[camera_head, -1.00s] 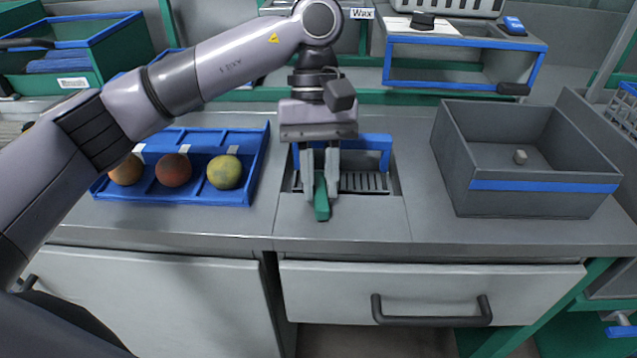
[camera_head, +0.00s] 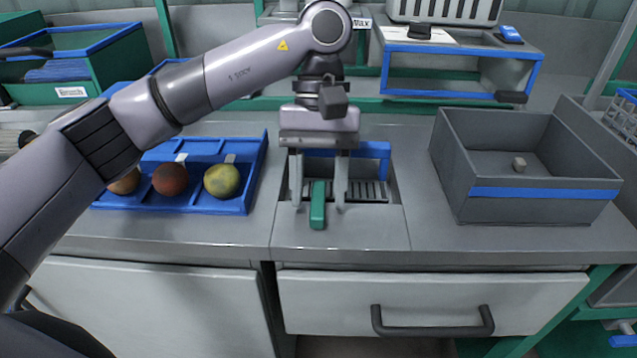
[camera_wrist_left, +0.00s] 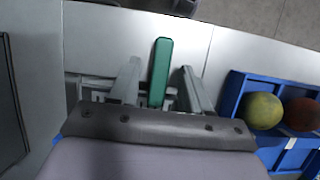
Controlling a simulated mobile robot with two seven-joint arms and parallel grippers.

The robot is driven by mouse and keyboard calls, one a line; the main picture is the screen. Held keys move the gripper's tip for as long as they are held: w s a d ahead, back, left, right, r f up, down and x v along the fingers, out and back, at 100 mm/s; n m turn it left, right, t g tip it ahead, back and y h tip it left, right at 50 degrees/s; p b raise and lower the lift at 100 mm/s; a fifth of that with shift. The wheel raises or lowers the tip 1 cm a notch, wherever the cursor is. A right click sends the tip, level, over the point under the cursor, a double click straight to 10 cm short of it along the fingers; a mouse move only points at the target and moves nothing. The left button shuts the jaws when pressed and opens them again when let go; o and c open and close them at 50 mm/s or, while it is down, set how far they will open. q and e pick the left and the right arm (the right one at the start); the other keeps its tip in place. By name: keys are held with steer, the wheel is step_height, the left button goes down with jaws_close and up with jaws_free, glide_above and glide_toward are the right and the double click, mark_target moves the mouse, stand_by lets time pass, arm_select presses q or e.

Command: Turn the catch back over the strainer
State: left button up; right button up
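The green catch (camera_head: 317,205) lies lengthwise toward the counter's front, at the near side of the slatted grey strainer (camera_head: 369,191). Its far end is at the strainer's near edge; whether it overlaps the slats is hard to tell. The strainer sits in a counter recess beneath a blue bar (camera_head: 372,151). My left gripper (camera_head: 318,206) is open, pointing down, with one finger on each side of the catch and gaps showing. In the left wrist view the catch (camera_wrist_left: 160,72) stands between the spread fingers (camera_wrist_left: 160,80). The gripper hides part of the strainer. My right gripper is not in view.
A blue tray (camera_head: 238,203) with several round fruits lies left of the strainer. A grey bin (camera_head: 455,195) with a blue stripe and a small block inside stands on the right. A blue-edged shelf (camera_head: 440,95) stands behind. The counter in front is clear.

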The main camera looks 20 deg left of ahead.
mark_target(320, 181)
arm_select(q)
steer(key=shift+p+v, duration=1.1)
steer(key=shift+v, duration=2.5)
